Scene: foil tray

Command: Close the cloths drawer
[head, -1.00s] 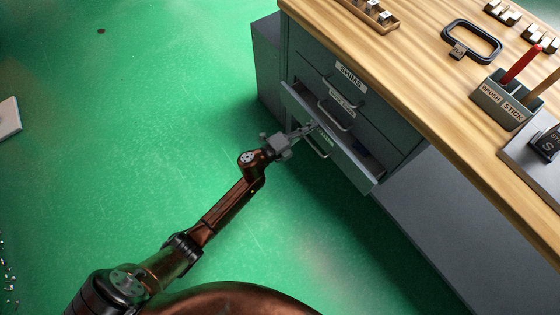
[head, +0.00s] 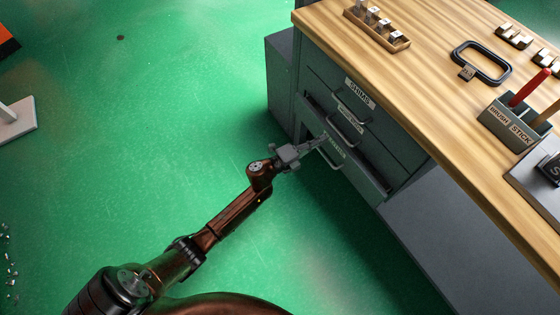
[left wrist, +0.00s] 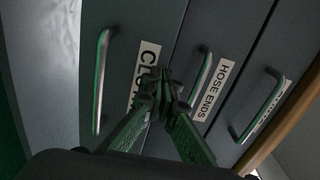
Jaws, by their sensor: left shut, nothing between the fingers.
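The cloths drawer (head: 362,176) is the lowest labelled drawer of the grey cabinet. Its front stands out a little from the cabinet, with a narrow dark gap above it in the head view. In the left wrist view the drawer front (left wrist: 128,40) shows a bar handle and a label reading "CLO", the rest hidden by my fingers. My left gripper (head: 321,141) is shut and empty, its fingertips at the drawer front by the label and above the handle. It also shows in the left wrist view (left wrist: 162,82). My right gripper is not in view.
Above are the hose ends drawer (left wrist: 212,83) and the shims drawer (head: 352,90), both looking shut.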

